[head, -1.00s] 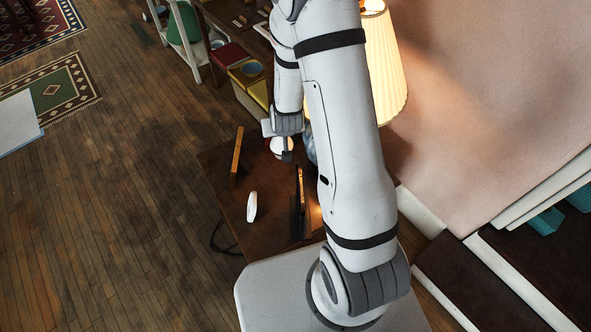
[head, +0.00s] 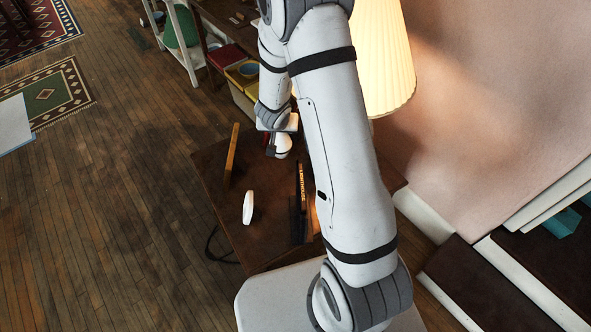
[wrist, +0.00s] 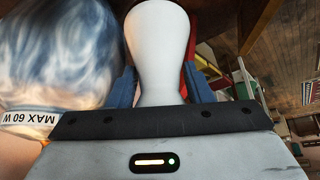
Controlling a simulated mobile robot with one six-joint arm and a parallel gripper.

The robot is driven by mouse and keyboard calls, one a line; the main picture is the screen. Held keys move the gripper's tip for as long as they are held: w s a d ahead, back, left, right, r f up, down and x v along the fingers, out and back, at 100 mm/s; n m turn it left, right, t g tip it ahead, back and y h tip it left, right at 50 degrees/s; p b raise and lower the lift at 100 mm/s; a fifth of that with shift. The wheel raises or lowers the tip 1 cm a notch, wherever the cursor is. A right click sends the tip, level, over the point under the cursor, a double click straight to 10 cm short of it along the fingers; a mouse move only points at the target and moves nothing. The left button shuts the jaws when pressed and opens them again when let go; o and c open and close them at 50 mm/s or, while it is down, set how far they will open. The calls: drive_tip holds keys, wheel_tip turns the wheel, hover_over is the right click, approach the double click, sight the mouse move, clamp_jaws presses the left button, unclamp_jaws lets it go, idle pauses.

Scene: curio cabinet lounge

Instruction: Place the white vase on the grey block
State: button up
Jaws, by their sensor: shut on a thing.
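The white vase (wrist: 158,35) is between the two fingers of my gripper (wrist: 160,82) in the wrist view. It is smooth, wide at the far end and narrower toward the palm. My gripper is shut on it. In the head view my gripper (head: 272,140) is over the far part of the dark wooden table, and part of the white vase (head: 283,147) shows beside it. I cannot tell whether the vase touches the table. I cannot make out the grey block in either view; my arm hides part of the table.
A lit lamp with a pleated shade (head: 390,60) stands right of my arm. Its blue-and-white base (wrist: 60,50) is close left of the vase. The table (head: 265,235) also bears a white oval thing (head: 248,207), an upright wooden piece (head: 232,150) and a dark lettered piece (head: 300,200).

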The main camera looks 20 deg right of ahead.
drive_tip(key=d+f+b, duration=0.4)
drive_tip(key=f+b, duration=0.3)
drive_tip(key=f, duration=0.8)
drive_tip(key=shift+f+b, duration=0.2)
drive_tip(key=shift+b, duration=0.15)
drive_tip(key=o, duration=1.2)
drive_tip(key=shift+r, duration=0.1)
